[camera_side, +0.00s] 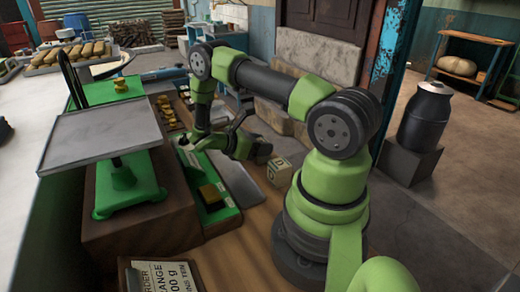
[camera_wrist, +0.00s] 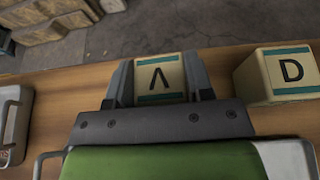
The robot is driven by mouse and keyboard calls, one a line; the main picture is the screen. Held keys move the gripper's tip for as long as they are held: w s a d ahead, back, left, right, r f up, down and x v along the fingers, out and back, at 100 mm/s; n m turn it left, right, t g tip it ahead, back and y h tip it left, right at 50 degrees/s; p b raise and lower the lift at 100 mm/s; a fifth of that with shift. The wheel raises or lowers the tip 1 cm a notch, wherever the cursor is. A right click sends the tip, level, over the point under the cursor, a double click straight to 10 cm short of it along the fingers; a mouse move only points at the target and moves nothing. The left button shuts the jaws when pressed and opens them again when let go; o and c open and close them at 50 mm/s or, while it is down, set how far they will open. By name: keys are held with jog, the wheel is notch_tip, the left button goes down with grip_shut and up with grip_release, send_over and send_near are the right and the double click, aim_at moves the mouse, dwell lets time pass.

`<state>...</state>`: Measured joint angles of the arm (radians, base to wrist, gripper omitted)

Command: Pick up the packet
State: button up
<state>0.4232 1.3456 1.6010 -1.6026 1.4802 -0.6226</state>
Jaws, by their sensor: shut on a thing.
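My gripper (camera_wrist: 160,88) is shut on a cream packet (camera_wrist: 159,75) with teal bands and a dark letter like an upside-down V. One dark finger stands on each side of it in the wrist view. A second cream packet (camera_wrist: 283,76), marked D, stands apart to the right of the fingers. In the side view my gripper (camera_side: 259,150) is low over the wooden bench. A cream packet (camera_side: 280,171) stands just right of it there. The held packet is hard to make out in the side view, and I cannot tell whether it touches the bench.
A green scale with a grey pan (camera_side: 100,133) stands on the left. Near it is a green tray (camera_side: 214,213) with a yellow block. A lettered sign (camera_side: 163,276) is at the front. In the wrist view a pale metal object (camera_wrist: 14,122) is at the left edge.

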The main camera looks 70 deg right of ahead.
notch_tip(320, 180, up, 11)
jog(key=shift+f, duration=0.15)
notch_tip(320, 180, up, 30)
jog(key=w+a+n+t+h, duration=0.4)
jog(key=w+a+n+t, duration=0.7)
jog(key=a, duration=0.4)
jog(key=w+a+n+t+y, duration=0.2)
jog(key=a+n+t+y, duration=0.4)
jog(key=a, duration=0.9)
jog(key=shift+n+t+h, duration=0.3)
jog(key=shift+t+h, duration=0.5)
notch_tip(320, 180, down, 11)
jog(key=shift+w+r, duration=0.1)
jog(key=shift+r, duration=0.05)
jog(key=shift+f, duration=2.15)
